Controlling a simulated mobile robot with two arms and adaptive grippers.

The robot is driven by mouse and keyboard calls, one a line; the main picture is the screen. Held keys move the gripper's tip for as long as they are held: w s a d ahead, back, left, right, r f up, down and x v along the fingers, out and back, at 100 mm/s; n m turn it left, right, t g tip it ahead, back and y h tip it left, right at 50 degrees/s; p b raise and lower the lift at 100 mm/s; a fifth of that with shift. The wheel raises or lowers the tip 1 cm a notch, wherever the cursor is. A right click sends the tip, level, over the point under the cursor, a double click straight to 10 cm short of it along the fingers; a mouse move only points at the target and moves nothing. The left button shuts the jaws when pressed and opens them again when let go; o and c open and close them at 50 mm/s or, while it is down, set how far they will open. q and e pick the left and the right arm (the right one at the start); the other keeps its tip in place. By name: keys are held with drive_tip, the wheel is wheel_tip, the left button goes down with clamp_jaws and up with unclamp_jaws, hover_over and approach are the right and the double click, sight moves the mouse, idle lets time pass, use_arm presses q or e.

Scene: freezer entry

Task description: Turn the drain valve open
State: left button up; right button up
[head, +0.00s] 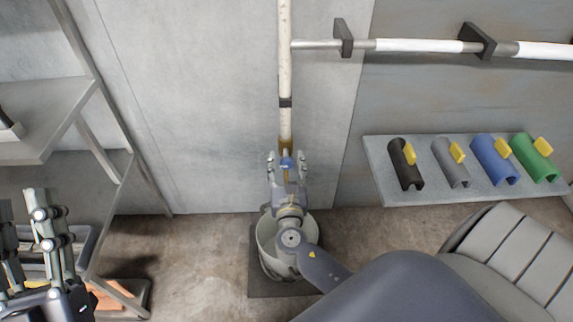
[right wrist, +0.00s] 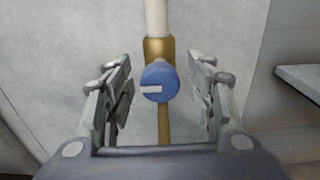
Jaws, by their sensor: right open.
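The drain valve has a round blue knob (right wrist: 158,82) with a white bar mark lying level across it. The knob sits on a brass fitting (right wrist: 158,50) at the lower end of a white vertical pipe (head: 285,70). My right gripper (head: 287,158) is open, with its fingers on either side of the knob. In the right wrist view the fingers stand apart from the knob, and the knob is between them, a little above the palm.
A bucket (head: 268,240) stands on a dark mat (head: 262,288) below the valve, partly hidden by my right arm. A metal rack (head: 60,110) is at left. A wall shelf (head: 376,165) at right holds several coloured clips with yellow handles. A grey slatted object (head: 515,250) is at lower right.

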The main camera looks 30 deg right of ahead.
use_arm(q)
drive_tip(key=shift+s+r, duration=0.1)
use_arm(e)
drive_tip(key=shift+w, duration=0.1)
drive_tip(key=c, duration=1.1)
